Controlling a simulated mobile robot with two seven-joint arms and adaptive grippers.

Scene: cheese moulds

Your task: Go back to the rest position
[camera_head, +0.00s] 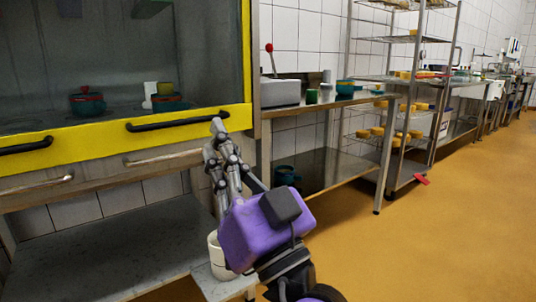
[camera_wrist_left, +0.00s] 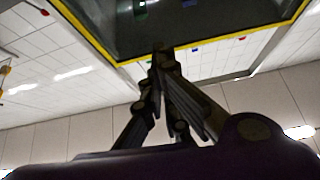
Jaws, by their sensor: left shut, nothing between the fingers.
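My left gripper (camera_head: 218,124) is shut and empty, with its fingers pointing up in the head view. Its purple body sits below, in the lower middle of the picture. The fingertips show in front of the lower edge of a yellow-framed glass cabinet, close to its right black handle; whether they touch it I cannot tell. In the left wrist view the closed fingers of the left gripper (camera_wrist_left: 162,50) point up towards the yellow-edged dark pane (camera_wrist_left: 200,25). My right gripper is not in view.
The cabinet's yellow frame (camera_head: 85,143) has black handles. A grey bench (camera_head: 110,250) lies below, with a white container (camera_head: 216,255) beside my left wrist. A steel table (camera_head: 320,172) and wire shelves (camera_head: 400,38) with yellow cheeses stand right. The orange floor (camera_head: 450,220) is mostly clear.

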